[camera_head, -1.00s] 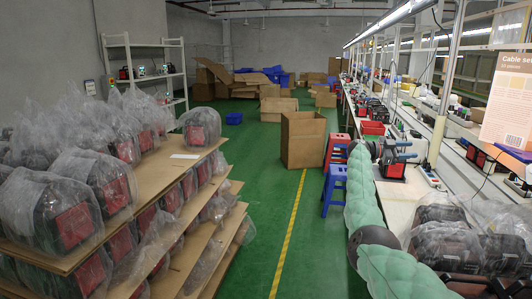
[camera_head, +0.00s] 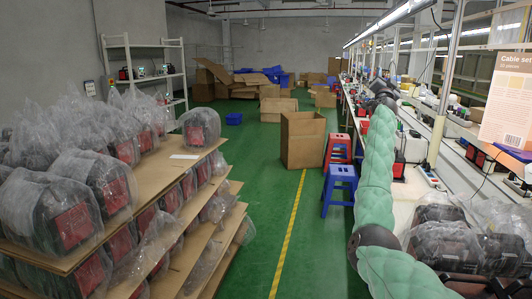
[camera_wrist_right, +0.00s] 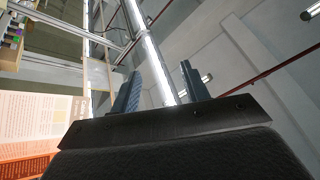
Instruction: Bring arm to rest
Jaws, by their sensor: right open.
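My right arm (camera_head: 375,185), in a padded green cover, comes in from the bottom right and reaches upward along the workbench's left side. Its dark wrist end (camera_head: 381,88) is raised in front of the far part of the bench; the fingers are too small to tell there. In the right wrist view my right gripper (camera_wrist_right: 160,75) is open, its two fingers apart with nothing between them. They point up toward the ceiling lights. My left arm and gripper are not in view.
A long workbench (camera_head: 402,195) with bagged machines (camera_head: 445,242) runs along the right. An orange and white "Cable set" sheet (camera_head: 505,105) is at the right edge. Stools (camera_head: 340,180) and a cardboard box (camera_head: 302,140) stand on the green floor. Shelves of bagged machines (camera_head: 75,220) fill the left.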

